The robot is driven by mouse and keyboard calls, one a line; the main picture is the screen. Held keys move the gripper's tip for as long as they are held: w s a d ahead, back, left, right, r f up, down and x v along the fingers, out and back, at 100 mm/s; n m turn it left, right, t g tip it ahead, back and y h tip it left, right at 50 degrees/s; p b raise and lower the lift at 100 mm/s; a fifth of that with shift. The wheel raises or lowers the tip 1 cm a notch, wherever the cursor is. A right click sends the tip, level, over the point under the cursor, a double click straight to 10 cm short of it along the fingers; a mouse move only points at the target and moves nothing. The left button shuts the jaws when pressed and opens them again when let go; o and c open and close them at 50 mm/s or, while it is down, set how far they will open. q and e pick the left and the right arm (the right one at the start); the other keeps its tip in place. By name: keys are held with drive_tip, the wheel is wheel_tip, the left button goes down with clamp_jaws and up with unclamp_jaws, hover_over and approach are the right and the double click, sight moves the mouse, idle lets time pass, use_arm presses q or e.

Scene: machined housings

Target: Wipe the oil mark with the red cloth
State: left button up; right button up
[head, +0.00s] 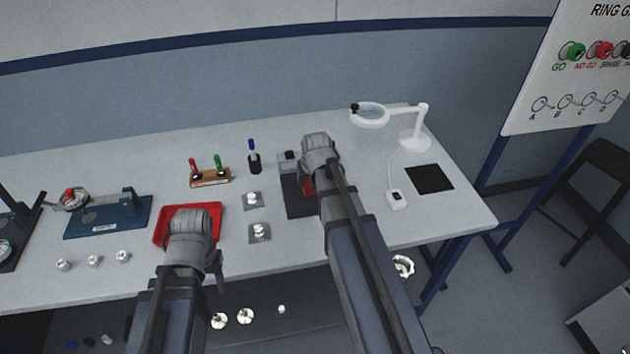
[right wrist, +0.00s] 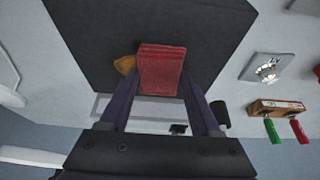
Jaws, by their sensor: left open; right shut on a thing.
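The red cloth (right wrist: 160,70) is folded into a small pad between the fingers of my right gripper (right wrist: 158,88), which is shut on it. In the head view a bit of the red cloth (head: 307,187) shows beside my right gripper (head: 312,176), over a dark plate (head: 298,208). An orange-brown oil mark (right wrist: 125,65) shows on the dark plate right beside the cloth; part of it seems hidden by the cloth. I cannot tell whether the cloth touches the plate. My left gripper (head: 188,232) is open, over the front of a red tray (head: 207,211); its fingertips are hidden.
Two small grey plates with metal parts (head: 253,200) lie left of the dark plate. A pen holder (head: 254,163) and a wooden rack with red and green handles (head: 210,178) stand behind. A magnifier lamp (head: 415,130) and a black pad (head: 429,178) are at right.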

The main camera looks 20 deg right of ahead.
sight(299, 191)
drive_tip(key=shift+a, duration=0.2)
drive_tip(key=shift+w+a, duration=0.2)
drive_tip(key=shift+a, duration=0.55)
drive_tip(key=shift+w+a, duration=0.2)
drive_tip(key=shift+a, duration=0.55)
drive_tip(key=shift+f, duration=0.15)
drive_tip(key=shift+s+d, duration=0.25)
drive_tip(key=shift+d, duration=0.85)
drive_tip(key=shift+s+d, duration=0.25)
drive_tip(key=shift+d, duration=0.85)
drive_tip(key=shift+s+d, duration=0.25)
drive_tip(key=shift+d, duration=0.85)
drive_tip(key=shift+d, duration=0.1)
drive_tip(key=shift+s+d+r, duration=0.1)
drive_tip(key=shift+s+d, duration=0.05)
drive_tip(key=shift+d, duration=0.65)
drive_tip(key=shift+s+d+r, duration=0.1)
drive_tip(key=shift+s+d, duration=0.05)
drive_tip(key=shift+d, duration=0.6)
